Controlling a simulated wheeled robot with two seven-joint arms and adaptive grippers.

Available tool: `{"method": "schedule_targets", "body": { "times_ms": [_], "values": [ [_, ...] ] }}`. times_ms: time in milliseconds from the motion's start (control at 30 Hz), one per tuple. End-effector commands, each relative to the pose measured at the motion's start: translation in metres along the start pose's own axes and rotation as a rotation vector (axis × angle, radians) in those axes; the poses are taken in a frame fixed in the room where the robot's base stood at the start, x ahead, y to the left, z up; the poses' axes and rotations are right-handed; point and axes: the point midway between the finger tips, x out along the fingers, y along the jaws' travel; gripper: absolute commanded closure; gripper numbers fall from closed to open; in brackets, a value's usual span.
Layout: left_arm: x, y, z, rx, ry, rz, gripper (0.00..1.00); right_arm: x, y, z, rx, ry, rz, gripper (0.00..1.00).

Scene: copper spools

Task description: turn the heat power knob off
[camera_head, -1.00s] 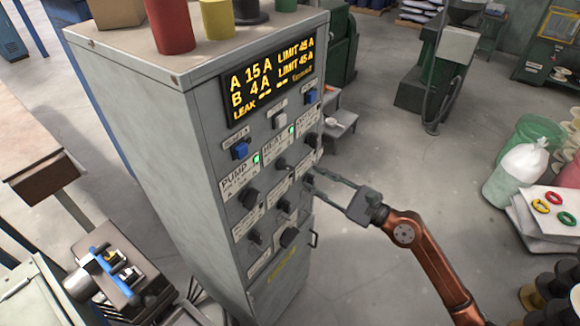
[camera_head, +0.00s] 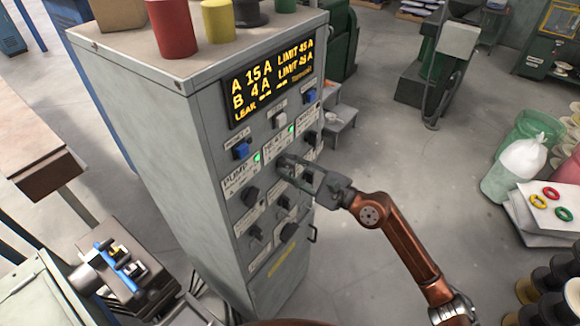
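The grey control cabinet (camera_head: 160,150) stands left of centre with its labelled panel towards me. The heat section is in the panel's middle column, with a lit green lamp (camera_head: 291,130). My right gripper (camera_head: 284,165) comes in from the right with its fingertips at the dark knob under the heat label. The fingers hide most of that knob, and I cannot tell whether they grip it. The amber display (camera_head: 270,80) shows A 15 A, B 4 A and limits of 45 A. My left gripper is not in view.
The pump knob (camera_head: 249,195) is to the left of the fingers, and other dark knobs (camera_head: 288,232) are below. Blue buttons (camera_head: 241,151) sit above. Red (camera_head: 170,28) and yellow (camera_head: 217,20) cylinders stand on the cabinet.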

Motion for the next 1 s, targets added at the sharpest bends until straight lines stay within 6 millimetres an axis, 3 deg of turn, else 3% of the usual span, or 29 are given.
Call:
{"method": "schedule_targets", "body": {
  "times_ms": [433, 1000],
  "values": [
    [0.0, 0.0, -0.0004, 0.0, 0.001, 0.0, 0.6, -0.0005, 0.0, -0.0001, 0.001, 0.0, 0.0, 0.99],
    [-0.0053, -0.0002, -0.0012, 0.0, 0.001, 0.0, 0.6, -0.0006, -0.0006, 0.0001, 0.069, 0.001, 0.001, 1.0]
  ]
}}
